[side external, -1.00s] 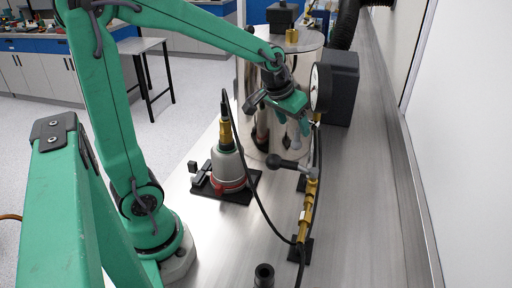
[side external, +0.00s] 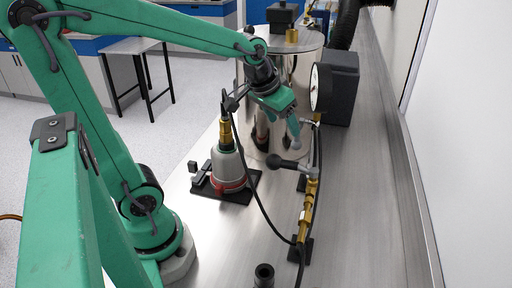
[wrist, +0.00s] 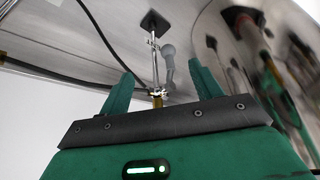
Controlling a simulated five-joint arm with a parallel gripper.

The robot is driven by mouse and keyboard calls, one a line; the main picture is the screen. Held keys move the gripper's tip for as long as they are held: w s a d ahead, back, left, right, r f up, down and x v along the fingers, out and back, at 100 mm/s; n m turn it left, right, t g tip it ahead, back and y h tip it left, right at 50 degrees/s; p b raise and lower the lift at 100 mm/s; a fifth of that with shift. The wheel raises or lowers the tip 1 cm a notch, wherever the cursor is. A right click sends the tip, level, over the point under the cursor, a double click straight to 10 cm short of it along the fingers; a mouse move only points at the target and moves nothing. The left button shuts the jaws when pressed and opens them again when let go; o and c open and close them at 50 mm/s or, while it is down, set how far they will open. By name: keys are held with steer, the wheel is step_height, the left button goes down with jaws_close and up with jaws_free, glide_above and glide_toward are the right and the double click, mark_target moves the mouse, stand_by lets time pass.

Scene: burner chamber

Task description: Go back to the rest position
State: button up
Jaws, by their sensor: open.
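My gripper (side external: 279,143) is at the end of the green arm, above the bench and in front of the steel chamber. Its fingers point down. In the wrist view my gripper (wrist: 157,78) shows two green fingers spread wide with nothing between them. Beyond the fingers is a brass and steel valve line with a grey handle (wrist: 169,62). In the side view the same line has a black-knobbed lever (side external: 285,163), a little below and right of the fingers, apart from them as far as I can tell.
A grey and red burner bottle (side external: 228,168) with a brass top stands on a black plate left of my gripper. The steel chamber (side external: 308,78) is behind. A dial gauge box (side external: 342,88) is to the right. A black hose (side external: 262,210) loops across the bench. The right bench surface (side external: 370,200) is clear.

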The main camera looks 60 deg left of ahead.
steer(key=s+d+r+m, duration=0.1)
steer(key=s+d, duration=0.2)
steer(key=s, duration=0.9)
steer(key=shift+s+d+r+m+h, duration=0.2)
steer(key=shift+r+m+h, duration=0.1)
steer(key=shift+m, duration=0.1)
